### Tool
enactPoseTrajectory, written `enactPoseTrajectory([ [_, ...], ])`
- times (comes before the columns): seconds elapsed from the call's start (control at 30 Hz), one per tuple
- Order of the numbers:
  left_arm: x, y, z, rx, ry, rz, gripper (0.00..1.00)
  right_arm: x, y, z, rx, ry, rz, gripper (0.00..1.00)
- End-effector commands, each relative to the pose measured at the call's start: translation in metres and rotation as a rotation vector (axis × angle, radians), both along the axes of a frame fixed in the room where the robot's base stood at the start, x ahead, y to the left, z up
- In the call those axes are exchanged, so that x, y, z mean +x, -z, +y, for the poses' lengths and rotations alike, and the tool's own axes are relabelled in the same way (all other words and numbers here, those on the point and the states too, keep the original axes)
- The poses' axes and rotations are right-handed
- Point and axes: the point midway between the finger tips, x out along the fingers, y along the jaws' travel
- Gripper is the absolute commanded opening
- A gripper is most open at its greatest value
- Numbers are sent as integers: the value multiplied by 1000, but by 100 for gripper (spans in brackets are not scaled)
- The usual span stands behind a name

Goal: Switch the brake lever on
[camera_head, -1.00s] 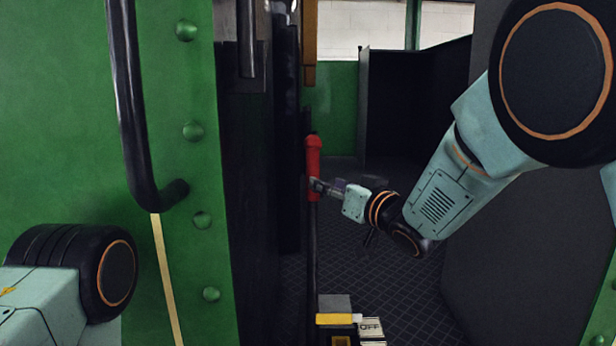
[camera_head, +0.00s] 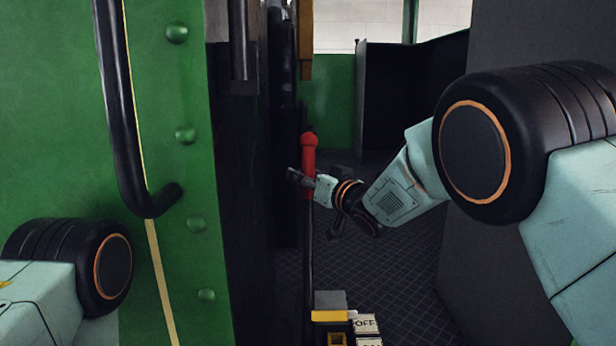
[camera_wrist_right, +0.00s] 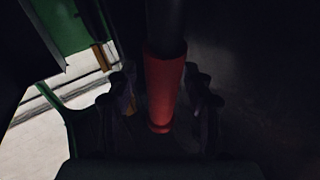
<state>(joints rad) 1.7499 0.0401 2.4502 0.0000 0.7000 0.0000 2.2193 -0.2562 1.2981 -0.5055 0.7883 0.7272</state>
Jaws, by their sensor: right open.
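The brake lever is an upright dark rod with a red handle (camera_head: 309,148), right of the green wall in the head view. An "OFF" label (camera_head: 365,324) shows at its base. My right gripper (camera_head: 298,179) is at the lower part of the red handle. In the right wrist view the red handle (camera_wrist_right: 162,92) stands between the two open fingers, with dark gaps on both sides. It is too dark to tell whether either finger touches it. My left gripper is out of view; only part of my left arm shows at the lower left.
A green riveted panel (camera_head: 180,90) with a black grab rail (camera_head: 118,110) stands at the left. A dark grey wall (camera_head: 490,270) is at the right, behind my right arm. Patterned floor (camera_head: 410,270) lies open between them. A yellow-topped block (camera_head: 331,316) sits at the lever's base.

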Motion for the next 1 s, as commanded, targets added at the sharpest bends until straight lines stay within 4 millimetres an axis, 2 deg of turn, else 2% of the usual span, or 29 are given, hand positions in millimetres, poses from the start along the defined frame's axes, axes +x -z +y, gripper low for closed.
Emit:
enactPoseTrajectory([
  [0.07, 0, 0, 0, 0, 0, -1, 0, 0, 0, 0, 0, 0, 0, 50],
  [0.63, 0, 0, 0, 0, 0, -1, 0, 0, 0, 0, -1, -1, -1, 1],
  [1.0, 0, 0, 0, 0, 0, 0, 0, -1, 0, 0, -1, -1, 0, 0],
])
